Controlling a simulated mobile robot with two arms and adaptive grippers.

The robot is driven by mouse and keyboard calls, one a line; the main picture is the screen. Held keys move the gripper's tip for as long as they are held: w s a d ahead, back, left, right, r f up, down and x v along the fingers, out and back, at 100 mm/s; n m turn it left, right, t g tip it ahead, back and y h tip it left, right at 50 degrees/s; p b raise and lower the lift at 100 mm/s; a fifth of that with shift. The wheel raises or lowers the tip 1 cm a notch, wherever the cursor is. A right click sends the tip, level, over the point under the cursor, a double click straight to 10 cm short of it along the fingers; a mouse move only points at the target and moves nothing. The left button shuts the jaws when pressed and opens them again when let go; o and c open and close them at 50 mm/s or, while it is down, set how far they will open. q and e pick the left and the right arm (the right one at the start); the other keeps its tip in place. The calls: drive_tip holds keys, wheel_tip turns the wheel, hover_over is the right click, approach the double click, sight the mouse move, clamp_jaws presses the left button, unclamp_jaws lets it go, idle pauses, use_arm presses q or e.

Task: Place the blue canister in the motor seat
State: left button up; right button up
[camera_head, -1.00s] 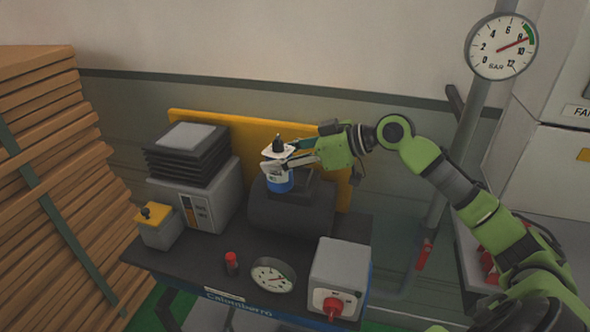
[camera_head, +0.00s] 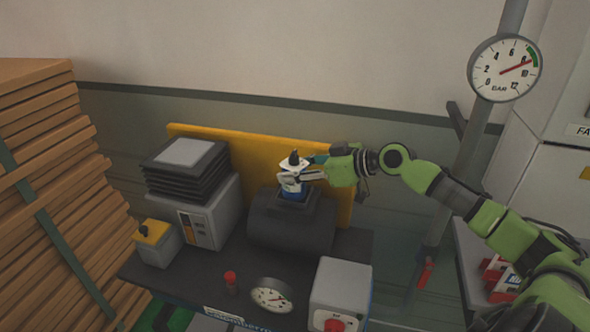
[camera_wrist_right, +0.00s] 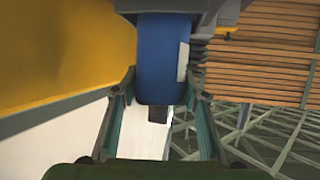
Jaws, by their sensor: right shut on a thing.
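The blue canister (camera_head: 293,195) has a white upper part and a black knob on top. It stands upright at the raised seat (camera_head: 313,203) on top of the dark grey motor (camera_head: 285,232). Its lower end is hidden, so I cannot tell whether it is fully seated. My right gripper (camera_head: 292,179) is shut on the canister from the right side. In the right wrist view, the blue body (camera_wrist_right: 160,60) is between my right gripper's fingers (camera_wrist_right: 160,90), with a dark grey part at its upper end. My left gripper is out of view.
The motor stands on a dark bench (camera_head: 200,272) before a yellow panel (camera_head: 250,150). Left are a grey unit (camera_head: 208,222) with stacked black plates and a yellow-topped box (camera_head: 157,246). In front are a red-capped item (camera_head: 230,281), a gauge (camera_head: 272,296) and a switch box (camera_head: 343,285).

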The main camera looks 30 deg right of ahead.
drive_tip(key=shift+f, duration=0.25)
drive_tip(key=shift+f, duration=0.1)
drive_tip(key=shift+f, duration=0.1)
drive_tip(key=o, duration=1.4)
